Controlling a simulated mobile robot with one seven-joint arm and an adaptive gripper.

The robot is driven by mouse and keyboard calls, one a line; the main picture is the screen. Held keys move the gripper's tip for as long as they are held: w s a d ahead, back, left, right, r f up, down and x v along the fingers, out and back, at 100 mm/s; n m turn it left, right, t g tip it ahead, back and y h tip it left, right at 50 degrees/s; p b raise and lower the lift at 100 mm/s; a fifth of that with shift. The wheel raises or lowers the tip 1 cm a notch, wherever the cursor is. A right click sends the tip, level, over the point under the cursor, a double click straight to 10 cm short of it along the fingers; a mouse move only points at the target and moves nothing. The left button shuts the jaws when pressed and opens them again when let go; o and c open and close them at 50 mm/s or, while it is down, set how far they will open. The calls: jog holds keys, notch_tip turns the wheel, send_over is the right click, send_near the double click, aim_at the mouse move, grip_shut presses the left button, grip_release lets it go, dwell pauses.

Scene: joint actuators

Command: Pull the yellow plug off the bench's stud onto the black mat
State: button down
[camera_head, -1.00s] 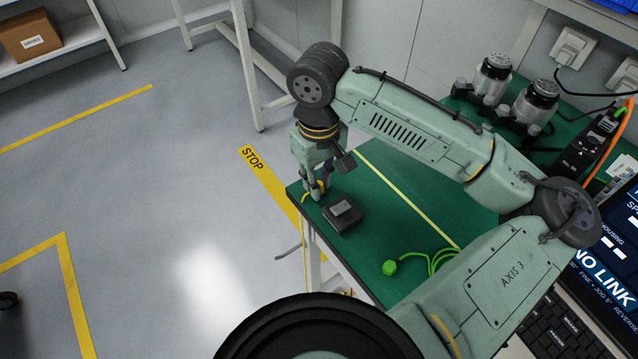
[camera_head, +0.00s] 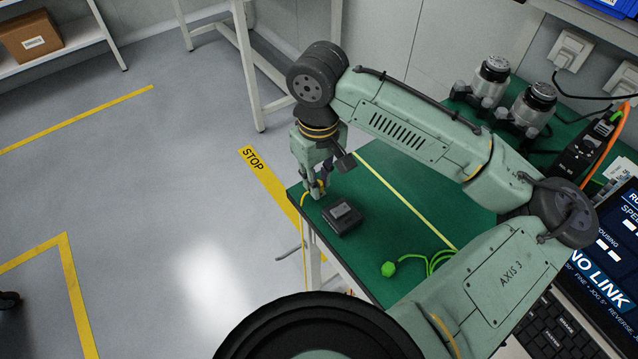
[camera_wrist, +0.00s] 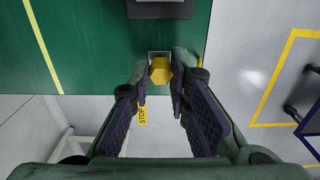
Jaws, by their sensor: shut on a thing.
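The yellow plug (camera_wrist: 160,71) sits at the bench's near corner, in front of a small pale metal plate (camera_wrist: 153,56). My gripper (camera_wrist: 161,80) has one finger on each side of the plug and is shut on it. In the head view my gripper (camera_head: 318,190) points down at the corner of the green bench (camera_head: 400,235), with a bit of yellow at its tips. The stud is hidden, and I cannot tell whether the plug is still on it. I cannot make out a black mat for certain.
A dark box (camera_head: 342,216) with a grey label lies on the bench close to my gripper. Open floor lies left of the bench.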

jog(key=shift+r+p, duration=2.25)
jog(key=shift+r, duration=0.2)
jog(key=shift+f, duration=0.1)
